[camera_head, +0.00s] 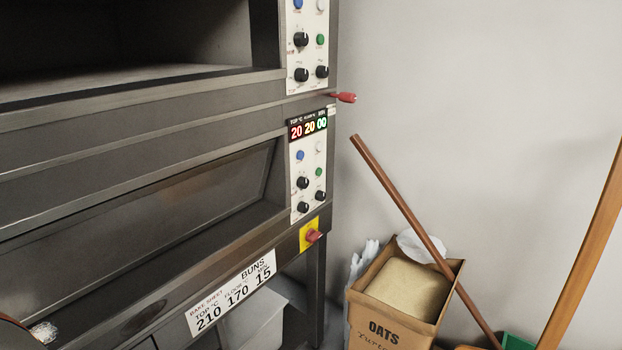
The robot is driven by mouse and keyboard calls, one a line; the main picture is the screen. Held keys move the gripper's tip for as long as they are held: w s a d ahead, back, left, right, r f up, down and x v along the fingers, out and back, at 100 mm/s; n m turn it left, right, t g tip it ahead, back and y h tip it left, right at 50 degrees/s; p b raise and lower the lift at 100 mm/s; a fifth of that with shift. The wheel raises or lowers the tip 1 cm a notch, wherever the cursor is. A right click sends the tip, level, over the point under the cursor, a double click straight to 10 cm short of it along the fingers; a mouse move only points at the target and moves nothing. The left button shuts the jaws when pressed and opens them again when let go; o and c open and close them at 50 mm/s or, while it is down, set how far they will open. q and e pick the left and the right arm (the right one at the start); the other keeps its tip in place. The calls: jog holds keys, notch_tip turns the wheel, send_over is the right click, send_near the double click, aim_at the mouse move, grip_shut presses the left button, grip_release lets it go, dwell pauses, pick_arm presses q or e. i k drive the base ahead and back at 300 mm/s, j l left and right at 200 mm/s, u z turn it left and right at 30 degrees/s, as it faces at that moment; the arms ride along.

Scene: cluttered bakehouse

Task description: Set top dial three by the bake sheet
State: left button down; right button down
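The bake sheet (235,294) is a white label on the oven's lower front edge. It reads BUNS, top °C 210, floor 170, min 15. The lower control panel (310,158) has a lit display (308,126) showing 20, 20 and 00. Below it are blue, white and green buttons and three black dials: upper left (303,182), right (320,195) and lower left (303,207). The upper panel (311,22) also shows black dials (301,39). The dial lettering is too small to read. Neither of my grippers is in view.
Another pole (590,250) is farther right.

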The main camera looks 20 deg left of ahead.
aim_at(302, 207)
jog(key=u, duration=1.5)
jog(key=l+z, duration=0.4)
jog(key=i+l+z, duration=0.15)
jog(key=l+z, duration=0.25)
jog(key=i+l+z, duration=0.2)
jog(key=l+z, duration=0.2)
